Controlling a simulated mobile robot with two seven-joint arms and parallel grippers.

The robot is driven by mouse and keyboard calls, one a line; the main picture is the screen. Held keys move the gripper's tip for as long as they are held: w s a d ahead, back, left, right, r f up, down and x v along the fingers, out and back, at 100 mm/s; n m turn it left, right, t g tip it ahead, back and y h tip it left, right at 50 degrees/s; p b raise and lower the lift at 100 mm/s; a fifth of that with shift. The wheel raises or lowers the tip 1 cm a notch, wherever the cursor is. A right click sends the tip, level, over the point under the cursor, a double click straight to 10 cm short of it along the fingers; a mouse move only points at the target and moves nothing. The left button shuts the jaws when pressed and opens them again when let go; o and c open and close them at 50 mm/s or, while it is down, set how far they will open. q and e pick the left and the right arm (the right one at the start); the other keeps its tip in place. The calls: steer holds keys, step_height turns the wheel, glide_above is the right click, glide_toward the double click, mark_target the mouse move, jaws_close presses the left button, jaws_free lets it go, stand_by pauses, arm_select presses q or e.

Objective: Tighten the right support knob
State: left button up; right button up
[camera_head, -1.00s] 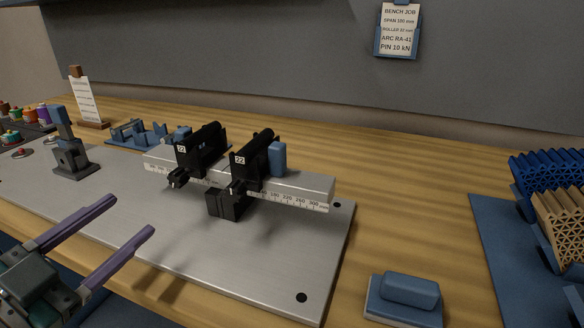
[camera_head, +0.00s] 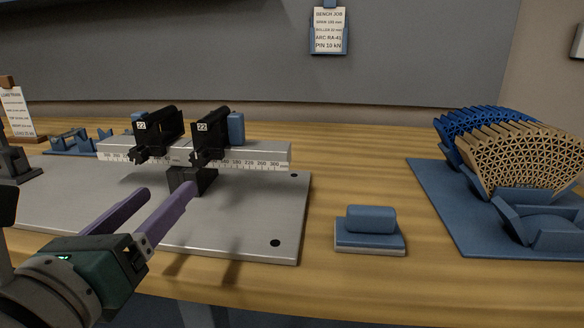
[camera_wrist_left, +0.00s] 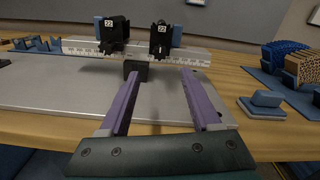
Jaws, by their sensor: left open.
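The right support (camera_head: 212,130) is a black block labelled 22 on a pale scaled beam (camera_head: 262,154). Its dark knob (camera_head: 197,155) sits low on the front. The left support (camera_head: 161,130), also labelled 22, stands beside it with its own knob (camera_head: 138,155). My left gripper (camera_head: 164,192) is open, with two purple fingers pointing forward at the beam, below and in front of the supports. Nothing is between the fingers. In the left wrist view the right support (camera_wrist_left: 161,38) is ahead, beyond the fingertips (camera_wrist_left: 158,74), and apart from them. My right gripper is not in view.
A dark block (camera_head: 192,181) stands under the beam on the metal plate (camera_head: 245,225). A blue pad on a base (camera_head: 370,225) lies right of the plate. Blue and tan lattice pieces (camera_head: 520,150) stand on a blue mat (camera_head: 435,200).

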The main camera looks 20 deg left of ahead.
mark_target(197, 162)
arm_select(q)
steer(key=p+x, duration=0.1)
steer(key=x, duration=0.8)
steer(key=shift+w, duration=0.4)
jaws_close()
